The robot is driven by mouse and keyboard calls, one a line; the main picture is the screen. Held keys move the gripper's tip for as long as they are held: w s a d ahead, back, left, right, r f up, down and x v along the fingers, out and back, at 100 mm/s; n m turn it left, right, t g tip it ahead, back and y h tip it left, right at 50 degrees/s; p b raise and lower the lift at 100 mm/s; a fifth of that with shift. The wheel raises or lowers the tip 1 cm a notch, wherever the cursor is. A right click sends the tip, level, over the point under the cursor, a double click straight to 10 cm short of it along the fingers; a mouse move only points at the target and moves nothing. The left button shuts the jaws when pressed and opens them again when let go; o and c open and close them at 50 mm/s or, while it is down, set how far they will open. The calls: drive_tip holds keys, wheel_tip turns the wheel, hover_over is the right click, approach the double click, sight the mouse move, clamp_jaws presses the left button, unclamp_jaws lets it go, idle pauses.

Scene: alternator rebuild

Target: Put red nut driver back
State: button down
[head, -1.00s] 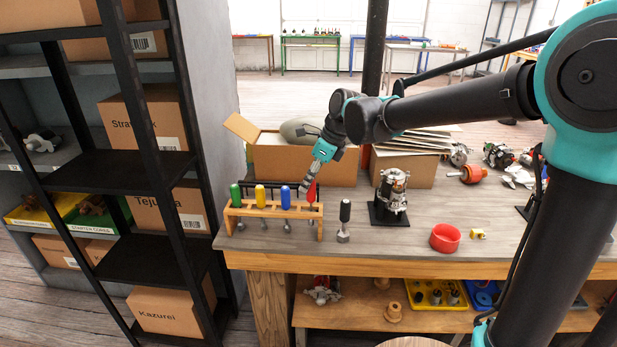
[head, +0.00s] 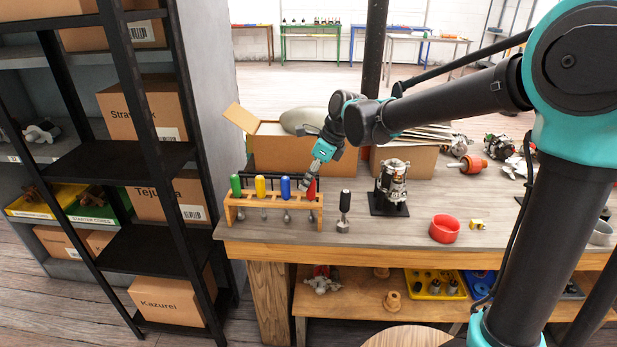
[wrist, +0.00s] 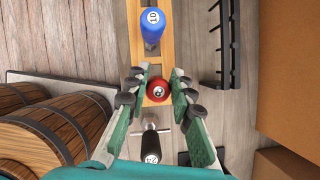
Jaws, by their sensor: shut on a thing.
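The red nut driver (head: 311,189) is upright at the right end of the wooden rack (head: 250,215). My gripper (head: 311,182) is above it, with its fingers around the red handle. In the wrist view, the round red handle top (wrist: 158,91) lies between my two fingers (wrist: 158,92), over the end of the wooden rack strip (wrist: 165,55). The fingers partly hide the handle in the head view, and I cannot tell whether the driver is fully seated in its slot. Green (head: 236,186), yellow (head: 260,186) and blue (head: 285,187) drivers stand in the rack.
A black-handled driver (head: 344,207) stands on the bench just right of the rack. An alternator on a black stand (head: 391,186), a red bowl (head: 445,228) and a yellow part (head: 477,224) are farther right. A dark rail and an open cardboard box (head: 270,153) are behind.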

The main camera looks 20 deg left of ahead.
drive_tip(key=c, duration=1.2)
unclamp_jaws()
